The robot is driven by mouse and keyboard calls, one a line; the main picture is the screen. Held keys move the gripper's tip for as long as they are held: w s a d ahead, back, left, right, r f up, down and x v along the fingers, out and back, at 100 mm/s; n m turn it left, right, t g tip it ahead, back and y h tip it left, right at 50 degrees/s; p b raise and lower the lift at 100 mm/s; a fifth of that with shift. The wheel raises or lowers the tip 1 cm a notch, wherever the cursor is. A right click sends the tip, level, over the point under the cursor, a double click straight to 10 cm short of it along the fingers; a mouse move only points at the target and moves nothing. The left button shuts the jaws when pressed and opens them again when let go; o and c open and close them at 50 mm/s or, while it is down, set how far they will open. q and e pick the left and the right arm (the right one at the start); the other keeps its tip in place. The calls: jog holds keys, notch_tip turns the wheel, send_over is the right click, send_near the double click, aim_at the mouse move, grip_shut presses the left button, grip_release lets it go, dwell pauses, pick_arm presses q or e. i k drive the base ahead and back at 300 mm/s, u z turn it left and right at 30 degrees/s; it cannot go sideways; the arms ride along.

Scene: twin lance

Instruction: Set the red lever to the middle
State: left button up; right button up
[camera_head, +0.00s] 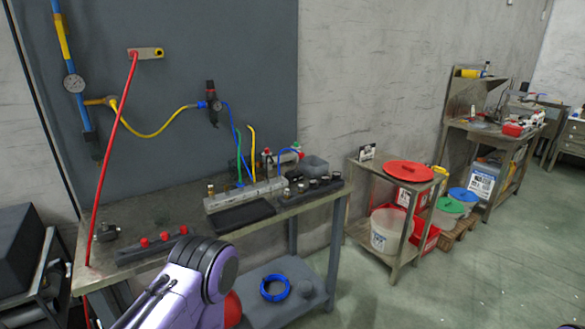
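A dark block (153,252) at the front left of the workbench carries several red knobs or short levers (165,236). They stand up from the block; they are too small for me to tell which way any of them is set, or which one is the red lever. A purple and black link of my arm shows at the bottom, in front of the bench, and hides part of its front edge. Neither of my grippers shows in the head view.
The metal workbench (290,211) also holds a grey valve manifold (245,196) and a row of dark knobs (312,188). A red hose (112,140) hangs from the wall panel at left. A side cart (374,183) with buckets stands right; floor beyond is open.

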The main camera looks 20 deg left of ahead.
aim_at(301, 155)
jog(key=z, duration=0.95)
jog(key=i, duration=0.55)
jog(key=u, duration=0.75)
